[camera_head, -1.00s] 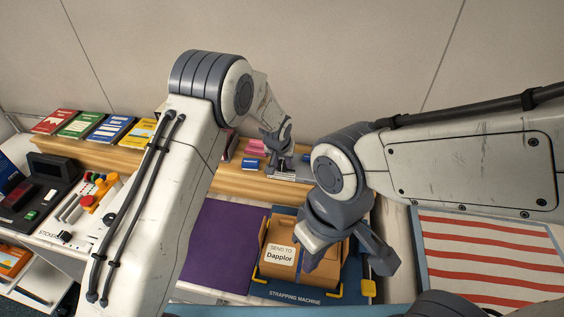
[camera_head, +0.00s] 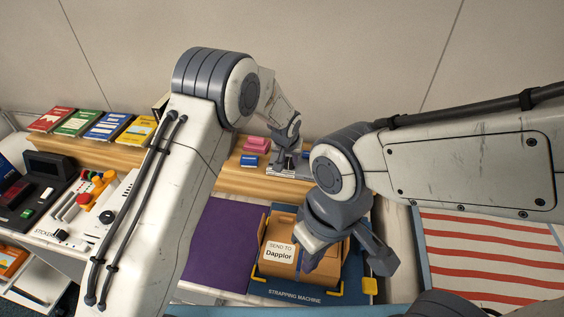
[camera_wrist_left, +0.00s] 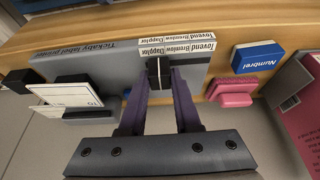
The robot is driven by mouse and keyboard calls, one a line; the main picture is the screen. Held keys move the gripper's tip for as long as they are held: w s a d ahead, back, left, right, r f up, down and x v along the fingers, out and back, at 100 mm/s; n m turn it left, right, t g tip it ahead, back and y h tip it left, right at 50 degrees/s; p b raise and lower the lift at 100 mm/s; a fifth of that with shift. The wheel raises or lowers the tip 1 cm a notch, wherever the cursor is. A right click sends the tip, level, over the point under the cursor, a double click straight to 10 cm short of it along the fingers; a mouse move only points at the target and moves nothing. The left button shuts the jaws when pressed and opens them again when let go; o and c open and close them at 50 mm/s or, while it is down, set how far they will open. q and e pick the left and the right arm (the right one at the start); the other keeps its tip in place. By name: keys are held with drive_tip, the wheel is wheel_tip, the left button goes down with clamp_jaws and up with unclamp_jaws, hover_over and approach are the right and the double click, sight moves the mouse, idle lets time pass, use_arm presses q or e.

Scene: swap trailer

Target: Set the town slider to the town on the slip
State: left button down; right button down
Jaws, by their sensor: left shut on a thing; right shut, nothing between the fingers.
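The slip (camera_head: 280,252) on the brown parcel reads "SEND TO Dapplor". The grey label printer (camera_wrist_left: 95,62) shows upside down in the left wrist view. Its town strip (camera_wrist_left: 178,44) carries Tovend, Brenlow and Dapplor, with Dapplor at the picture's left. The dark slider knob (camera_wrist_left: 158,72) stands by the word Dapplor. My left gripper (camera_wrist_left: 160,88) is shut on the knob. In the head view my left gripper (camera_head: 288,160) is at the printer on the wooden shelf.
The parcel (camera_head: 328,262) sits in the blue strapping machine (camera_head: 294,295). A purple mat (camera_head: 218,245) lies to its left. A blue block (camera_wrist_left: 257,57) and pink blocks (camera_wrist_left: 232,92) are beside the printer. A white card (camera_wrist_left: 68,95) sticks out of the printer.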

use_arm(q)
drive_tip(key=shift+s+d+f, duration=0.1)
drive_tip(key=shift+d, duration=0.4)
use_arm(e)
drive_tip(key=shift+a+f, duration=0.1)
drive_tip(key=shift+f, duration=0.3)
use_arm(q)
drive_tip(key=c, duration=0.6)
unclamp_jaws()
drive_tip(key=shift+d, duration=0.15)
drive_tip(key=b+v, duration=0.3)
drive_tip(key=v, duration=0.7)
drive_tip(key=shift+r, duration=0.35)
use_arm(e)
wheel_tip(320, 180, down, 3)
drive_tip(key=shift+f, duration=0.1)
use_arm(q)
drive_tip(key=shift+s, duration=0.15)
